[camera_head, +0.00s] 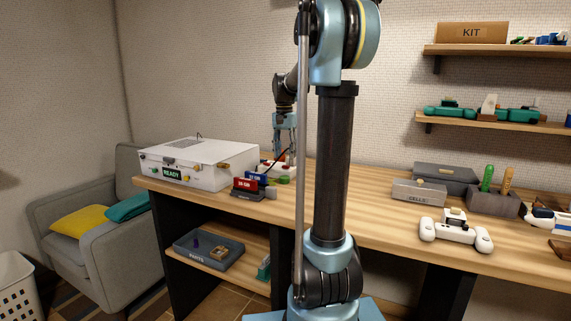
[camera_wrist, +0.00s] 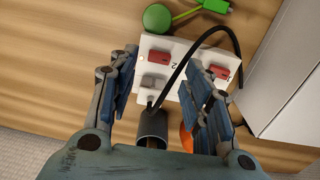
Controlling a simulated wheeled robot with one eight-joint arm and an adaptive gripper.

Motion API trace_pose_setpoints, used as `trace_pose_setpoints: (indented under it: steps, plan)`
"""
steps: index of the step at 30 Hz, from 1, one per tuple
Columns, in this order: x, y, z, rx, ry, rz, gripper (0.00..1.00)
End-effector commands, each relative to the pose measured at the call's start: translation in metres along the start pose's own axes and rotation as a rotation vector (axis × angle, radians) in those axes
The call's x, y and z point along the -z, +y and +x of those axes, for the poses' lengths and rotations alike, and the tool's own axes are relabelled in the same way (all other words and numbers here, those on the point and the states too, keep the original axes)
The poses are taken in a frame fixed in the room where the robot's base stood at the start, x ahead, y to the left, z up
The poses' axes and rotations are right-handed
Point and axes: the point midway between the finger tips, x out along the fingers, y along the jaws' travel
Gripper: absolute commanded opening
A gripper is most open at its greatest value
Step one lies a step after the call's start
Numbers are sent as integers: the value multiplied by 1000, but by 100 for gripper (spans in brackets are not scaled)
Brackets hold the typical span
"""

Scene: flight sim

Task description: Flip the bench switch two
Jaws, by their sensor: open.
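The white switch panel (camera_wrist: 190,88) lies on the wooden bench in the wrist view. It carries a red switch (camera_wrist: 158,57) beside a mark that looks like a 2, and another red switch (camera_wrist: 221,70) to the right. A grey fitting (camera_wrist: 153,82) sits lower left on the panel. My gripper (camera_wrist: 164,60) is open, its blue-grey fingers apart over the panel, the left finger left of the marked switch. Nothing shows held between them.
A black cable (camera_wrist: 184,66) arches across the panel between the fingers. A green round thing (camera_wrist: 157,17) lies above it. A white READY box (camera_head: 200,160) stands close by, and red and blue blocks sit in front. An orange thing (camera_wrist: 187,138) shows near the right finger.

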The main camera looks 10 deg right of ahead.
Motion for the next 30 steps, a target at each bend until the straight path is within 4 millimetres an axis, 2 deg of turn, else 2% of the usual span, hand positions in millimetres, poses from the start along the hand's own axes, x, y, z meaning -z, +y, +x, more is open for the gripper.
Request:
trace_pose_setpoints:
  steps: [3, 9, 21, 27, 30]
  plan:
    - [0, 0, 18, 0, 0, 0, 45]
    - [0, 0, 37, 0, 0, 1, 45]
    - [0, 0, 42, 0, 0, 1, 45]
    - [0, 0, 42, 0, 0, 1, 1]
    - [1, 0, 42, 0, 0, 1, 1]
